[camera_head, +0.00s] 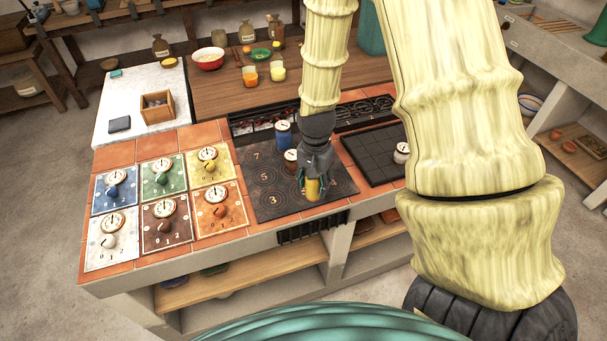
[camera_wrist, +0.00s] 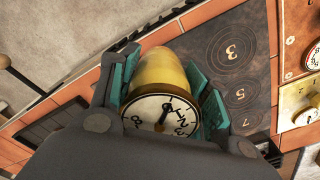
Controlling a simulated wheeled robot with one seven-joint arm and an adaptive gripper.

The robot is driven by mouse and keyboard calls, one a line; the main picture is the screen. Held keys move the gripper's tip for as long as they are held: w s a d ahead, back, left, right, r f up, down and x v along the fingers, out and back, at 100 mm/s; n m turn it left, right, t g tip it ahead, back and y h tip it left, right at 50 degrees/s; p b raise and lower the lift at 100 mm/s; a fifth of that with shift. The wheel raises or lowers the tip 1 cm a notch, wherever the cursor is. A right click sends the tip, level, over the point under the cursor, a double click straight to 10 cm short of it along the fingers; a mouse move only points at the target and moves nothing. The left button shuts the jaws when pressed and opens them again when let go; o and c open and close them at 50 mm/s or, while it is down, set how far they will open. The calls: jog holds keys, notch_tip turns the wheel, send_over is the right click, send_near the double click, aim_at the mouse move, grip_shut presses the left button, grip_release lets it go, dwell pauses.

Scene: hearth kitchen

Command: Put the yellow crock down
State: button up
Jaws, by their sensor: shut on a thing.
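The yellow crock (camera_head: 313,188) is held in my gripper (camera_head: 317,174), over the front right part of the dark hob plate (camera_head: 263,203). In the wrist view the yellow crock (camera_wrist: 163,72) sits between the teal finger pads of my gripper (camera_wrist: 172,92), with a white numbered dial on its near end. My gripper is shut on it. I cannot tell whether the crock's base touches the plate.
A blue crock (camera_head: 283,136) and a brown crock (camera_head: 290,160) stand on the plate behind my gripper. A black grill (camera_head: 372,156) with a white crock (camera_head: 402,153) lies to the right. Coloured dial tiles (camera_head: 163,173) lie to the left.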

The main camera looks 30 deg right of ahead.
jog(key=w, duration=0.2)
jog(key=w+p, duration=0.1)
jog(key=w, duration=0.2)
jog(key=shift+w+d+f, duration=0.25)
jog(key=shift+w+d, duration=0.05)
jog(key=shift+w, duration=0.1)
jog(key=shift+f+p, duration=1.05)
jog(key=shift+f, duration=0.7)
jog(key=shift+f, duration=0.1)
jog(key=o, duration=1.3)
jog(key=shift+r+b, duration=1.8)
jog(key=shift+r, duration=4.3)
